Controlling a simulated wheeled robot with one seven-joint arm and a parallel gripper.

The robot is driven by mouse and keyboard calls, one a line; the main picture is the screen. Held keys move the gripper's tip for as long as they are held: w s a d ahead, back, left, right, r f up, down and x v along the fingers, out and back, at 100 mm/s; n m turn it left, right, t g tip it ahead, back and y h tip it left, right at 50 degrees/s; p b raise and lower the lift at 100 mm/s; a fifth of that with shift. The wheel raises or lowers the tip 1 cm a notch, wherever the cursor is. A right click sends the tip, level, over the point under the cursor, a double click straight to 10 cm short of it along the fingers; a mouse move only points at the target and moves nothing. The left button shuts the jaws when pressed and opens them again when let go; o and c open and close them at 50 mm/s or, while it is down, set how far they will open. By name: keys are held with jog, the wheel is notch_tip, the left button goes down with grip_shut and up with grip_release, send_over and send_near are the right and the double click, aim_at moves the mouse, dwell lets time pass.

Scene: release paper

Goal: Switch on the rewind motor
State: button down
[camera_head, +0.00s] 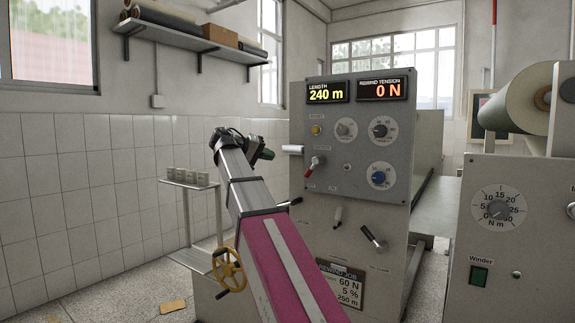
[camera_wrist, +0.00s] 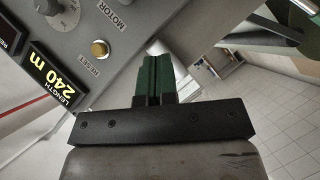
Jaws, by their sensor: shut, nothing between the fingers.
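The grey control panel (camera_head: 348,200) fills the middle of the head view. A red-tipped lever switch (camera_head: 313,166) sits on its left side, below the yellow button (camera_head: 316,130), its red end pointing down-left. In the wrist view, a MOTOR label (camera_wrist: 111,17) stands beside the yellow button (camera_wrist: 99,48); the lever itself is not seen there. My gripper (camera_head: 268,154) is shut and empty, its green fingers left of the panel's edge and apart from the lever. The shut fingers (camera_wrist: 155,62) also show in the wrist view.
A white roller (camera_head: 292,149) sticks out at the panel's left edge, near my fingertips. The displays read LENGTH 240 m (camera_head: 327,92) and REWIND TENSION 0 N (camera_head: 381,89). A small shelf stand (camera_head: 188,183) is at left.

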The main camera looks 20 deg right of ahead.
jog(key=s+f+x, duration=0.1)
jog(key=x, duration=1.1)
jog(key=shift+s+d+f, duration=0.2)
jog(key=shift+s, duration=0.55)
